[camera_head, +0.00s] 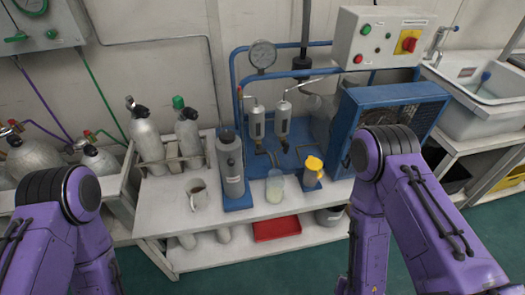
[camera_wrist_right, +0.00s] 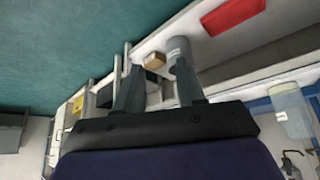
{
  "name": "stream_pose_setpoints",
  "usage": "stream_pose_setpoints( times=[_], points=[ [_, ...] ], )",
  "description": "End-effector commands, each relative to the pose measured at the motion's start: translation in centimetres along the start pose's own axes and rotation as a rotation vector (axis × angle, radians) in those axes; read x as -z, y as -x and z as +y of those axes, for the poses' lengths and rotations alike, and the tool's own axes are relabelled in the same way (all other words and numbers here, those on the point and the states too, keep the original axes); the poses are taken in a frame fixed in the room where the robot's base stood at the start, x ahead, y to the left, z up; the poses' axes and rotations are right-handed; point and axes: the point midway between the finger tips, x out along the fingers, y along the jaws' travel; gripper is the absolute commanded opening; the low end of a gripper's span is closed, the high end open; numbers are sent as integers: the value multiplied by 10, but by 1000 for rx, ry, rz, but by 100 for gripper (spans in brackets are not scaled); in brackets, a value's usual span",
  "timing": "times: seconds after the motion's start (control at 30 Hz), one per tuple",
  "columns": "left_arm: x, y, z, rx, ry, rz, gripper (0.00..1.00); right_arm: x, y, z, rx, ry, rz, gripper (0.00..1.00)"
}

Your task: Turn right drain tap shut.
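Two silver separator canisters stand on the blue compressor frame in the head view, the left one (camera_head: 256,123) and the right one (camera_head: 283,119). In the head view both my arms show only as purple links, and neither gripper is seen. My left gripper is out of view.
A beaker (camera_head: 275,187), a yellow-topped item (camera_head: 313,170), a grey cylinder (camera_head: 230,165) and a mug (camera_head: 197,195) stand along the bench front. A red tray (camera_head: 277,226) lies on the lower shelf. A blue grilled housing (camera_head: 395,103) stands right of the canisters.

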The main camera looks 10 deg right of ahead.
Motion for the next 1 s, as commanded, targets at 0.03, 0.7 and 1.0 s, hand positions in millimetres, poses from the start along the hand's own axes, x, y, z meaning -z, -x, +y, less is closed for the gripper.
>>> stream_pose_setpoints(
  times=[0.03,0.7,1.0],
  points=[
    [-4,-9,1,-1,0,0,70,31,-16,-31,87,22,110,39],
    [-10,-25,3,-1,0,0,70,307,29,-254,582,151,998,39],
    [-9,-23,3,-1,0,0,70,340,8,-278,582,153,993,39]
  ],
)
